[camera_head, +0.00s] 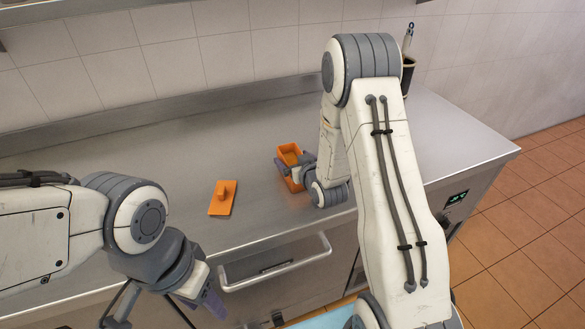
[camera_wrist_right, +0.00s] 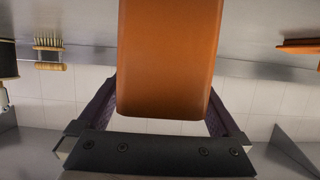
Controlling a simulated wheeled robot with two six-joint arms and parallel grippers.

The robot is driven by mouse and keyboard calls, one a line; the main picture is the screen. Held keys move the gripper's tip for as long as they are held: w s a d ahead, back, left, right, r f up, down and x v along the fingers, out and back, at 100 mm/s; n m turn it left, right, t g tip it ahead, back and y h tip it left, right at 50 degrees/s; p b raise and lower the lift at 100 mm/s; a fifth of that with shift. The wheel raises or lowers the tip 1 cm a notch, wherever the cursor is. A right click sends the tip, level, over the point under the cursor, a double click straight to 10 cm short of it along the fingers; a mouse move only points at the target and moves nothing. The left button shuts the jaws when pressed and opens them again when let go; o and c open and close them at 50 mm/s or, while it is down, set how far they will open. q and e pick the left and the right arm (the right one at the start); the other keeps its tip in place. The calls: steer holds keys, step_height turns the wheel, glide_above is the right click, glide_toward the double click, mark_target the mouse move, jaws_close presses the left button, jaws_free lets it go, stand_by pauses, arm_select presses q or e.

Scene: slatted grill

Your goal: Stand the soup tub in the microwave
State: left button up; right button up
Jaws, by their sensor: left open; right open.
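The orange soup tub (camera_head: 289,153) is an open-topped box on the steel counter, partly hidden by my right gripper. My right gripper (camera_head: 292,168) is open at the tub, with a finger on each side of it. In the right wrist view the tub (camera_wrist_right: 170,60) fills the middle between the two spread purple fingers. I cannot tell whether they touch it. A flat orange lid with a raised grip (camera_head: 221,198) lies left of the tub. My left gripper (camera_head: 210,299) is open and low in front of the counter. No microwave can be clearly made out.
The counter (camera_head: 130,170) is mostly clear. A green-lit panel (camera_head: 457,197) is on the cabinet front at right. A drawer handle (camera_head: 275,268) sticks out in front. A dark holder (camera_head: 407,74) stands at the back, and a brush (camera_wrist_right: 48,50) shows in the wrist view.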

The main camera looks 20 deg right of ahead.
jaws_close()
steer(key=shift+r, duration=0.15)
